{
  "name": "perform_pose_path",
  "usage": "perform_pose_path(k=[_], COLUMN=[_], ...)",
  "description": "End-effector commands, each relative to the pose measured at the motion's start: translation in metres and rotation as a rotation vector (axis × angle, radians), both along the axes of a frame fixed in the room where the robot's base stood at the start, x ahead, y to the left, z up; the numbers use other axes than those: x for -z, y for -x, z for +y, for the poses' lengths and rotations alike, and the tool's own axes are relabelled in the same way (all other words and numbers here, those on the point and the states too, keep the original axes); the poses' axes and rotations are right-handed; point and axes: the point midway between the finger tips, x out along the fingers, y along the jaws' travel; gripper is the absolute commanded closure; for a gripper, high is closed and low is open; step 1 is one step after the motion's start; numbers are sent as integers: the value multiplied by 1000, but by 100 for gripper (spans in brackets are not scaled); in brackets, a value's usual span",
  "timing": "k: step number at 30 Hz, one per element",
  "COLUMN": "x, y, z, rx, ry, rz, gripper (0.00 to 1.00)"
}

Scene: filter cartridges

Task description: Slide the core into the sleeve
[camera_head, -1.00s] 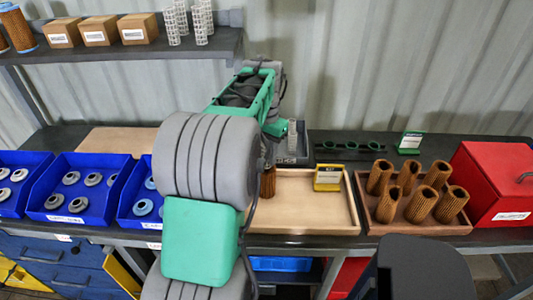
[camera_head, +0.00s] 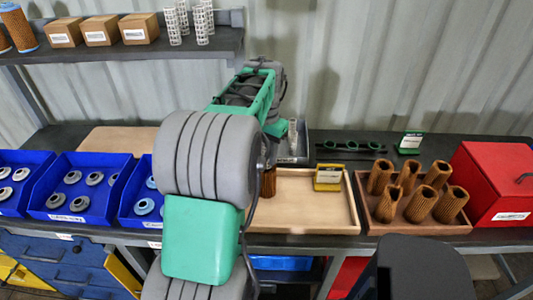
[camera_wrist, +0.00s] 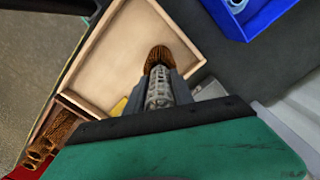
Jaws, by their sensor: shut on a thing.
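My gripper (camera_wrist: 160,78) is shut on a pale perforated core (camera_wrist: 158,94), seen between the fingers in the wrist view. A brown pleated sleeve (camera_wrist: 158,55) is just beyond the fingertips, in line with the core. The fingers cover where core and sleeve meet, so I cannot tell whether the core's end is inside. The sleeve (camera_head: 268,183) also shows at the left of the wooden tray (camera_head: 300,228) in the head view, partly behind my arm. My gripper is hidden there.
Several brown sleeves stand in a wooden tray (camera_head: 440,228) to the right, beside a red box (camera_head: 495,180). Blue bins (camera_head: 80,185) with round caps are left. A dark rack (camera_head: 350,147) lies behind. The tray's middle is clear.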

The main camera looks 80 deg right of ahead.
Motion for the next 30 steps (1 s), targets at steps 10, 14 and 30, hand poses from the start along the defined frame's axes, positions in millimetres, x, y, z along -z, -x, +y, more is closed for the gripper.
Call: perform_pose_path(k=[10, 14, 30], x=[2, 4, 12], y=[0, 0, 0], z=[0, 0, 0], rx=[0, 0, 0], ry=[0, 0, -1], rz=[0, 0, 0], gripper=[100, 100, 100])
